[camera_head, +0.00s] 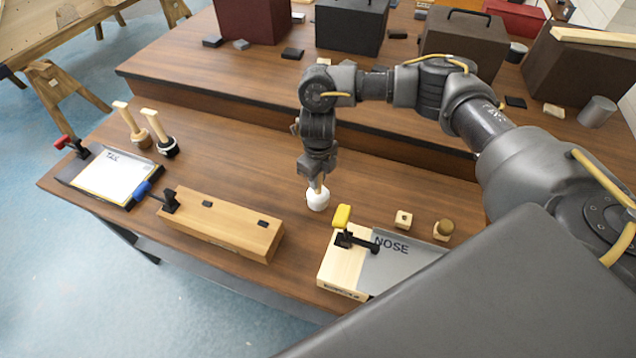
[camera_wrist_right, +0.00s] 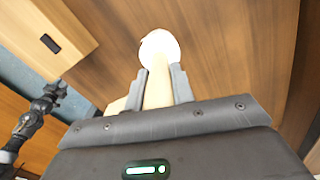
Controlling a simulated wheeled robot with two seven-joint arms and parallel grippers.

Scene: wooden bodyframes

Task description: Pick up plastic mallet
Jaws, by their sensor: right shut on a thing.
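The plastic mallet has a round white head (camera_head: 318,198) and a short light-wood handle. It hangs head-down below my right gripper (camera_head: 318,178) in the head view, over the middle of the front bench. I cannot tell if the head touches the bench top. In the right wrist view the two fingers of my right gripper (camera_wrist_right: 162,85) are shut on the handle, and the white head (camera_wrist_right: 160,48) shows just past the fingertips. Two other mallets (camera_head: 131,125) (camera_head: 158,132) with pale handles and darker heads stand head-down at the left. My left gripper is not seen.
A long wooden block (camera_head: 225,228) with a clamp lies left of my gripper. A wood-and-metal fixture (camera_head: 350,268) marked NOSE, with a yellow-handled clamp, stands right and nearer. A white plate (camera_head: 105,175) sits at the left. Small wooden pieces (camera_head: 404,219) lie right. A raised shelf runs behind.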

